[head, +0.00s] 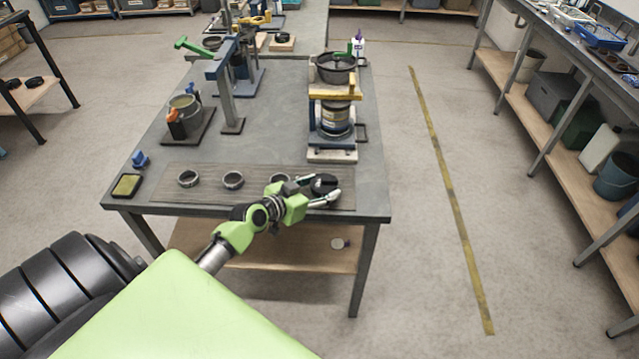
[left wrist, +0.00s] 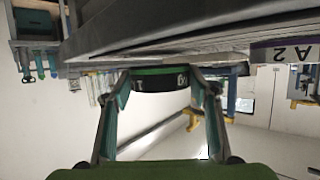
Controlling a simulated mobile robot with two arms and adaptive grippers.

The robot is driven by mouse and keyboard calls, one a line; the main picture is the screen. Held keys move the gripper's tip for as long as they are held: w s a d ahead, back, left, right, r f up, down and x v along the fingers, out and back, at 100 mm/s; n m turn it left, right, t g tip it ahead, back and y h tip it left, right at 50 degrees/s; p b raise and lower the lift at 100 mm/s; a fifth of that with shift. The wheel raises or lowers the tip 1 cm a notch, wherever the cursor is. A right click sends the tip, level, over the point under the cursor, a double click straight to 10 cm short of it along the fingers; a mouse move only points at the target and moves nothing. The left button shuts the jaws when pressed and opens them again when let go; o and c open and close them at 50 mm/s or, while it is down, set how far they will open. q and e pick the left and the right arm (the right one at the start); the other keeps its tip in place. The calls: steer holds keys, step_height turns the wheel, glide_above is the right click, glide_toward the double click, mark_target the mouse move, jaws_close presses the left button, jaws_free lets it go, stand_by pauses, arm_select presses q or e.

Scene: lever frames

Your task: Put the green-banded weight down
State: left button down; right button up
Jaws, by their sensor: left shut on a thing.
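The green-banded weight (head: 324,182) is a dark, short cylinder at the right end of the grey board along the table's front. In the left wrist view its green band and white marks show on the weight (left wrist: 160,79). My left gripper (head: 323,189) is shut on it, with one finger on each side; the fingers also show in the left wrist view (left wrist: 163,82). I cannot tell whether the weight's underside touches the board (head: 210,196). My right gripper is not in view.
Dark rings stand on the board left of the weight, including one ring (head: 188,179) and another (head: 233,180). A blue and yellow stand (head: 334,118) rises behind the weight. A lever device (head: 230,85) stands further back left. The tabletop's middle (head: 270,130) is clear.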

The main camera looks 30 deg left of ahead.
arm_select(q)
steer(key=shift+w+f, duration=0.15)
steer(key=shift+f, duration=0.35)
steer(key=c, duration=0.9)
jaws_free()
steer(key=shift+f, duration=0.25)
steer(key=shift+o, duration=0.2)
steer(key=shift+s, duration=0.2)
steer(key=shift+r, duration=0.1)
steer(key=shift+s, duration=0.15)
steer(key=b+v, duration=0.1)
steer(key=v, duration=1)
steer(key=shift+s+r, duration=0.25)
steer(key=shift+s, duration=0.05)
